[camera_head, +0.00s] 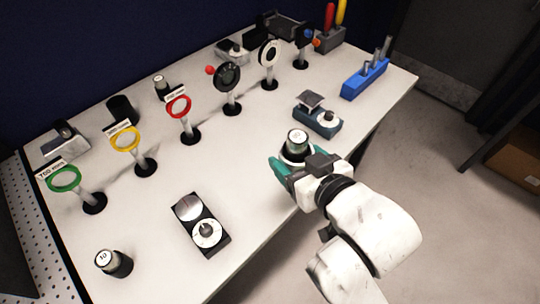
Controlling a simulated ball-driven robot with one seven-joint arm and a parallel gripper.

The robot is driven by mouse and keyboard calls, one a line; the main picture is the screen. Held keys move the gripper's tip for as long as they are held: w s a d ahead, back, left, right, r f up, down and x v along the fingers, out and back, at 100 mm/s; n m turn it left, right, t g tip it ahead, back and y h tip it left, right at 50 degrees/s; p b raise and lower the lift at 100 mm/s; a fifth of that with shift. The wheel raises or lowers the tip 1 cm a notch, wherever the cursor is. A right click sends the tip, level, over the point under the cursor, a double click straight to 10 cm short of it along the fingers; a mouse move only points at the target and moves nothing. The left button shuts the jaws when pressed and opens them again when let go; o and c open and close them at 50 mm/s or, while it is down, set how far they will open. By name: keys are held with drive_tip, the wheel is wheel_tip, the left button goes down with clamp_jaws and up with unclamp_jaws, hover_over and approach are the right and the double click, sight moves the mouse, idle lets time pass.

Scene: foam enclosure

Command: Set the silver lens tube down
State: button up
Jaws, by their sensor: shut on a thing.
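The silver lens tube (297,141) is upright between the teal fingers of my gripper (293,160), near the table's right-hand front edge. Its top has a light, marked cap, and a pale ring shows around its lower part. My gripper is shut on the tube. The fingers hide part of its lower side, and I cannot tell whether its base touches the table (255,190).
Ring holders stand in a diagonal row: green (63,180), yellow (125,138), red (179,106), then black ones. A scale-like device (319,115) is close behind the tube. A two-dial box (201,224) and dark cylinder (114,263) stand front left. Clear tabletop lies left of my gripper.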

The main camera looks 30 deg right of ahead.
drive_tip(key=w+f, duration=0.2)
drive_tip(key=w, duration=0.1)
drive_tip(key=w+f+p, duration=0.1)
drive_tip(key=w+f, duration=0.2)
drive_tip(key=w, duration=0.1)
drive_tip(key=w+f, duration=0.3)
drive_tip(key=shift+w+a, duration=0.15)
drive_tip(key=shift+w, duration=0.05)
drive_tip(key=shift+f+p, duration=0.45)
drive_tip(key=shift+f, duration=1.2)
drive_tip(key=o, duration=1.3)
drive_tip(key=shift+f, duration=0.15)
